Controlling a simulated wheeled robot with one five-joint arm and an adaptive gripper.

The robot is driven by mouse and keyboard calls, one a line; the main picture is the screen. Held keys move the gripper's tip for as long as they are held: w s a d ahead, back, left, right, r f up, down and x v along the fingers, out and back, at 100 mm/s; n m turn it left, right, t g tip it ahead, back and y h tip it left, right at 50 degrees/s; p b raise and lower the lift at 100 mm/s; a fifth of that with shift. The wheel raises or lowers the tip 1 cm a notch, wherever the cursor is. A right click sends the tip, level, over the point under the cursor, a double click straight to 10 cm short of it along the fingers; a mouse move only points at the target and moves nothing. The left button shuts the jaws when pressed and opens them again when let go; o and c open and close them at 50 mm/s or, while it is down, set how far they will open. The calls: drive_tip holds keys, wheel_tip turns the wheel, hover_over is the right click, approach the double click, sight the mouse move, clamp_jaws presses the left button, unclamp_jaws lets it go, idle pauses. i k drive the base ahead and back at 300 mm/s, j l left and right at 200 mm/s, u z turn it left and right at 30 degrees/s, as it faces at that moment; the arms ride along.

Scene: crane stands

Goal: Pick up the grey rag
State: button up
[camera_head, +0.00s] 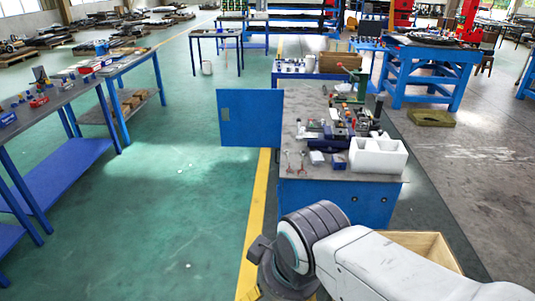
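I cannot make out a grey rag anywhere in the head view. The nearest workbench (335,185) has a grey top and blue sides, and its top carries a white box (377,155), a green vise (350,90) and several small tools and parts, too small to tell apart. My arm crosses the lower right of the picture, with white links and a dark ringed joint. It stands in front of the near side of that workbench. My gripper's fingers do not show.
An open wooden crate (425,243) lies partly behind my arm. A blue door (250,118) sticks out left of the workbench. Blue tables (60,102) stand at left. An olive bundle (431,117) lies on the floor at right. The green floor (170,210) at left is clear.

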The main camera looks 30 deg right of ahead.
sight(317, 159)
drive_tip(key=i+j+u, duration=0.1)
drive_tip(key=i+u, duration=0.2)
drive_tip(key=i, duration=0.25)
drive_tip(key=i+u, duration=0.25)
drive_tip(key=i, duration=0.35)
drive_tip(key=i+l+u, duration=0.15)
drive_tip(key=l, duration=0.3)
drive_tip(key=i+l+u, duration=0.2)
drive_tip(key=l, duration=0.3)
drive_tip(key=l+u, duration=0.15)
drive_tip(key=l, duration=0.55)
drive_tip(key=k+l+u, duration=0.15)
drive_tip(key=i+l, duration=0.05)
drive_tip(key=l, duration=0.05)
